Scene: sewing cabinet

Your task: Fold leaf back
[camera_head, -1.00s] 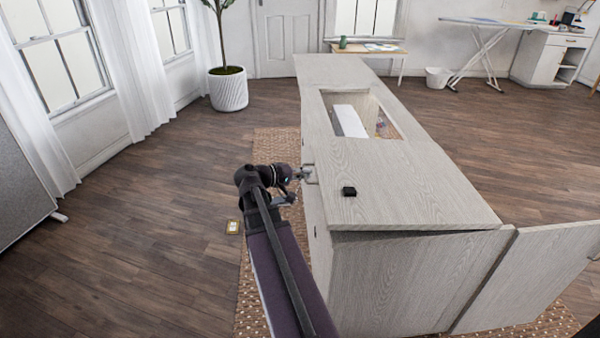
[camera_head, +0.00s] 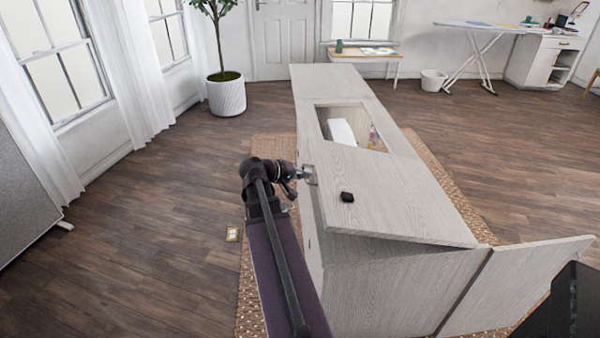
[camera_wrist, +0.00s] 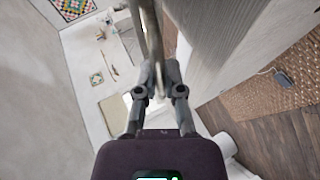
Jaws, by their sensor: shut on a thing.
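The sewing cabinet (camera_head: 390,290) is pale wood-grain. Its near top leaf (camera_head: 400,205) is tilted, with the left edge raised off the body and the right edge low. A wedge-shaped gap shows at the near end. My gripper (camera_head: 306,174) is at the leaf's raised left edge, shut on a small metal-looking tab there. In the wrist view my gripper (camera_wrist: 158,88) has its fingers closed around a thin piece seen edge-on. The exact contact is partly hidden by the fingers.
Beyond is a rectangular opening (camera_head: 340,108) with a white item inside. A side panel (camera_head: 520,275) stands swung out at the near right. A potted plant (camera_head: 226,97) stands at the back left. Floor left of the cabinet is mostly clear.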

